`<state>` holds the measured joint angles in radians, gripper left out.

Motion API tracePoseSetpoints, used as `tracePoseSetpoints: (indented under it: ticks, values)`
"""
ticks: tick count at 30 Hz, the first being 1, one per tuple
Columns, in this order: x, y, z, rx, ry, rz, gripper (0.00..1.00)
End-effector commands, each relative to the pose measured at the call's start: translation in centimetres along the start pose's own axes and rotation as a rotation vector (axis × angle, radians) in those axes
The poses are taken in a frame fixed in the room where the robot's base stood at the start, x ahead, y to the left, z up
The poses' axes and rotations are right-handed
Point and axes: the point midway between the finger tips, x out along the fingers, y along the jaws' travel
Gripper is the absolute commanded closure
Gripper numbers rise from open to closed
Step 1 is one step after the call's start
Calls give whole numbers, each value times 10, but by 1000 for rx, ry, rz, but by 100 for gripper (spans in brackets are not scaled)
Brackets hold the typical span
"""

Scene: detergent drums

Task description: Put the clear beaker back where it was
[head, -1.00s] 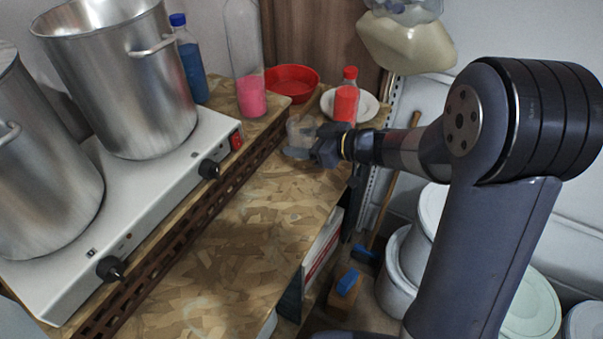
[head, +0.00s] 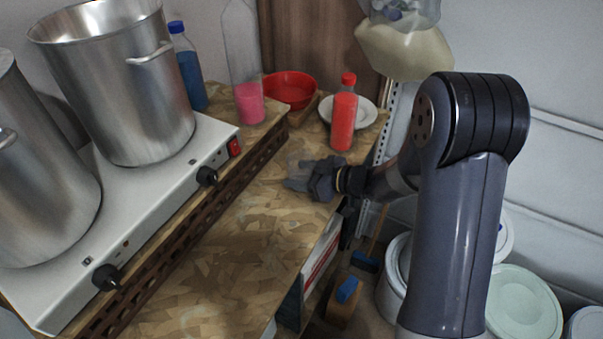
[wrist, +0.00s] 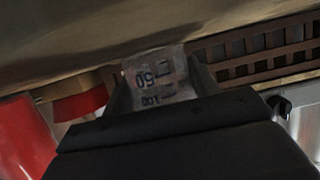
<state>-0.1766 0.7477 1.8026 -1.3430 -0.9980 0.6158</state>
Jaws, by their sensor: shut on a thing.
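The clear beaker (wrist: 158,78) shows in the wrist view between my two fingers, its dark 50 and 100 marks upside down in the picture. My gripper (wrist: 160,85) is shut on it. In the head view my gripper (head: 299,180) is over the far part of the chipboard worktop (head: 225,245), near the slatted rail on the left. The beaker is only a faint clear shape there, mostly hidden by the fingers. I cannot tell whether its base touches the worktop.
A red bottle (head: 343,115) stands just behind my gripper, near a white plate (head: 362,112). A red bowl (head: 289,91) and a pink-filled bottle (head: 248,100) are at the back. A hotplate (head: 165,185) with steel pots fills the left. The nearer worktop is clear.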

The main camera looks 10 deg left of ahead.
Motion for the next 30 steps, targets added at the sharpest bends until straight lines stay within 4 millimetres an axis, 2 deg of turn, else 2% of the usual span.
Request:
tracePoseSetpoints:
  ticks: [1, 2, 9, 20, 23, 30]
  values:
    - [1, 0, 3, 1, 0, 0, 68]
    - [1, 0, 3, 1, 0, 0, 42]
    - [1, 0, 2, 0, 0, 0, 23]
    - [-4, 1, -2, 0, 0, 1, 21]
    - [-18, 2, -1, 1, 2, 4, 21]
    - [-70, 2, -1, 0, 1, 6, 21]
